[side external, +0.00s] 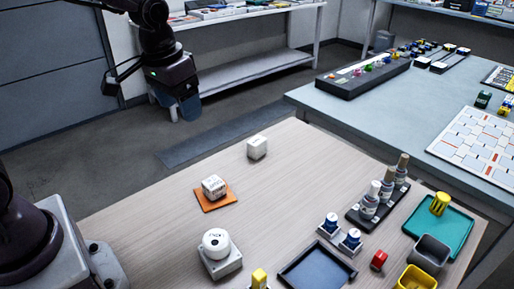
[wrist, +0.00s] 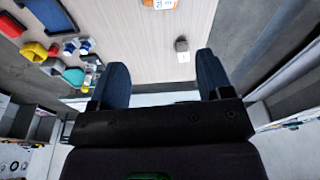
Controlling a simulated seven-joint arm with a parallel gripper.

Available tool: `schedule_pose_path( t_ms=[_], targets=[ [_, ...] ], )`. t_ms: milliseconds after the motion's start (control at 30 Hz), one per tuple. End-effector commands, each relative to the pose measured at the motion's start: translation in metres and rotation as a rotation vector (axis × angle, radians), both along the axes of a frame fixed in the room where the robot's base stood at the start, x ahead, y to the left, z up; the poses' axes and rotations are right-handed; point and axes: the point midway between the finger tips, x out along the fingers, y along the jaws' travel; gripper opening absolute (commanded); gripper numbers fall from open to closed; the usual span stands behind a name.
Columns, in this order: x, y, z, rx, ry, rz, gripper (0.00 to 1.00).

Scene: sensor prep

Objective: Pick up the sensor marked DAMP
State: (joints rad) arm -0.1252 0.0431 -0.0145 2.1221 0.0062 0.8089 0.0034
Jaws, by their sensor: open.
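A white cube (side external: 257,147) stands alone near the far edge of the wooden table; it also shows in the wrist view (wrist: 182,48). A second white cube (side external: 214,187) with dark lettering sits on an orange mat (side external: 212,204). A white rounded unit (side external: 216,243) rests on a grey base nearer the front. The markings are too small for me to tell which one says DAMP. My gripper (side external: 182,105) hangs high beyond the table's far left edge, apart from all of them. Its blue fingers are spread and empty in the wrist view (wrist: 163,72).
A dark rack (side external: 380,207) with several bottles stands at the right, near blue-topped jars (side external: 350,242), a dark tray (side external: 317,270), a teal tray (side external: 420,231) and bins (side external: 430,254). The table's far left part is clear. A second table (side external: 410,115) stands behind.

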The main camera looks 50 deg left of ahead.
Motion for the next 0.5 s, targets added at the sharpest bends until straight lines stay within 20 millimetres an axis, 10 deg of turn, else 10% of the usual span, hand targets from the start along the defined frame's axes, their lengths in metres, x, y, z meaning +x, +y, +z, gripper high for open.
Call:
schedule_pose_path(
  t_ms=[500],
  targets=[
    [0.171,0.059,-0.149,-0.001,-0.073,0.063,0.72]
  ],
)
